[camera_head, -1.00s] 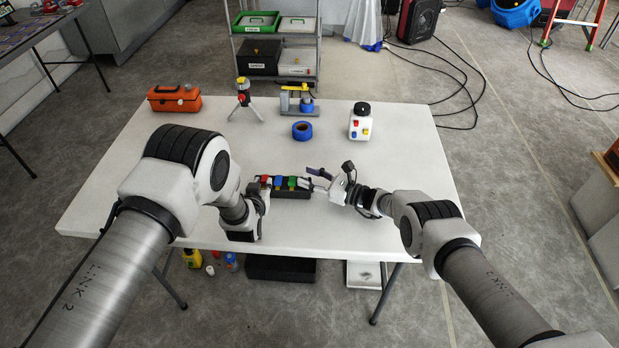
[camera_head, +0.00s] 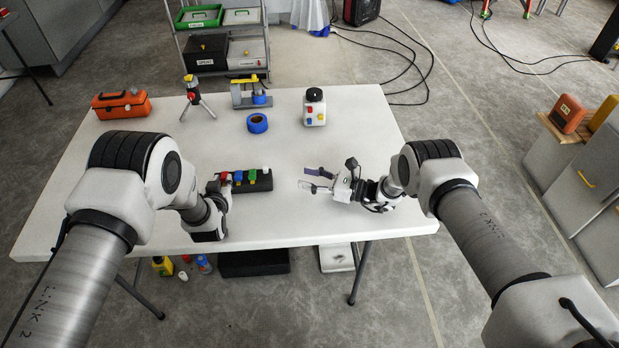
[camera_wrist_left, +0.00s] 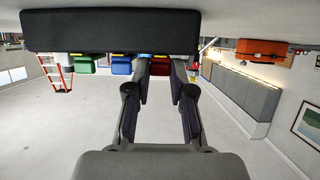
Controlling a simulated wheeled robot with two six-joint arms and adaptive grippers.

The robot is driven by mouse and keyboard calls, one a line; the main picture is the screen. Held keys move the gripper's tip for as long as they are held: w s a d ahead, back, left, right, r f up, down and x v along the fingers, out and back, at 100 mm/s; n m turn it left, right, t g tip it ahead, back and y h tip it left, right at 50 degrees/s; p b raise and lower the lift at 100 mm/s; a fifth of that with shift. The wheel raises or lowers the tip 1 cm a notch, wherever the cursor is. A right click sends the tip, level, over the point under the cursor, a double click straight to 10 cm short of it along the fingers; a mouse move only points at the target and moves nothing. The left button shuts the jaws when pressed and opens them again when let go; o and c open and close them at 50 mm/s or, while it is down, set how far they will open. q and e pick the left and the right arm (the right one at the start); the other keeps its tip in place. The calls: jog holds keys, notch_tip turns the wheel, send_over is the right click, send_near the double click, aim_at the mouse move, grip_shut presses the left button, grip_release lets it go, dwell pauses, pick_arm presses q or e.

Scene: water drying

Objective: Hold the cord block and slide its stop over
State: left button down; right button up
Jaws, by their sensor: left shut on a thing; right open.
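The cord block (camera_head: 258,184) is a long black block lying on the white table, with red, blue, green and white pieces along its top and back. My left gripper (camera_head: 214,186) is shut on its left end, near the red piece (camera_head: 225,177); the arm hides part of that end. The left wrist view shows the block's dark side (camera_wrist_left: 110,33) across the top, with the fingertips (camera_wrist_left: 164,66) against it. The white piece (camera_head: 266,170) is near the right end. My right gripper (camera_head: 314,180) is open and empty, to the right of the block and apart from it.
Blue tape (camera_head: 257,123), a white bottle with a black cap (camera_head: 315,107), a small tripod (camera_head: 194,92) and an orange toolbox (camera_head: 121,104) stand farther back on the table (camera_head: 330,225). The table is clear between the block and the tape.

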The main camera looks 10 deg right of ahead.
pick_arm(q)
jog(key=c, duration=0.9)
grip_release()
jog(key=shift+s, duration=0.1)
